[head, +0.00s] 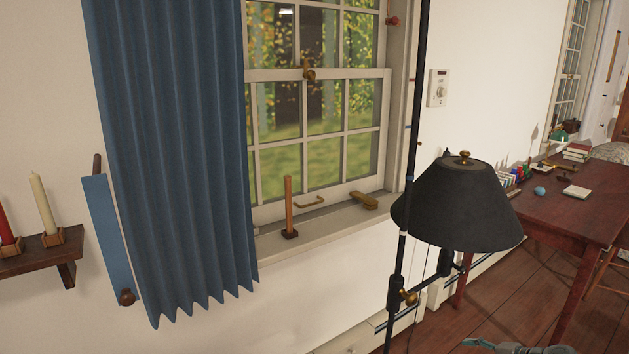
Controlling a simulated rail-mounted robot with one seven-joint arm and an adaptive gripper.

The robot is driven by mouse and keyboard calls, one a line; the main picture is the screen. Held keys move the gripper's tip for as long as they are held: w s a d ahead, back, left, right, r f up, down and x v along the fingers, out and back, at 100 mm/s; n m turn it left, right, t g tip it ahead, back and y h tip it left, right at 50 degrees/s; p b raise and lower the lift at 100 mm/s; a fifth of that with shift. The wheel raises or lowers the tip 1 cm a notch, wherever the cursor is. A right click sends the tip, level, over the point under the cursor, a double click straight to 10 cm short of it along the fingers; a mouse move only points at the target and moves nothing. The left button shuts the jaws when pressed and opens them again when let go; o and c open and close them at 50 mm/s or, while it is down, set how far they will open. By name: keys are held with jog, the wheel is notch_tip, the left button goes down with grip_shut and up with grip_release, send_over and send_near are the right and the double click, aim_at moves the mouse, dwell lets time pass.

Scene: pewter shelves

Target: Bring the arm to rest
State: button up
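A small piece of grey and teal hardware (515,347) shows at the bottom edge of the head view, right of centre. It looks like part of my arm, but most of it is cut off by the frame.
A black-shaded lamp (460,212) on a thin dark pole stands right of centre. A blue curtain (175,150) hangs beside the window. The windowsill (330,225) bears small items. A wall shelf (40,255) holds candles. A wooden desk (565,222) stands at right; floor shows below.

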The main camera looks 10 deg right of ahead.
jog(key=s+a+f+n+g, duration=0.25)
jog(key=a+f+g, duration=0.25)
jog(key=a+f, duration=0.85)
jog(key=s+a+f+n+g+h, duration=0.2)
jog(key=s+a+f+n+g, duration=0.6)
jog(key=s+a+f, duration=0.75)
jog(key=s+a+f+n+g+h, duration=0.4)
jog(key=s+a+f, duration=0.4)
jog(key=s, duration=0.4)
notch_tip(320, 180, up, 16)
jog(key=w+a+y+p, duration=0.1)
jog(key=p, duration=1.5)
jog(key=shift+w+f, duration=0.15)
jog(key=shift+w, duration=0.15)
jog(key=shift+a, duration=0.1)
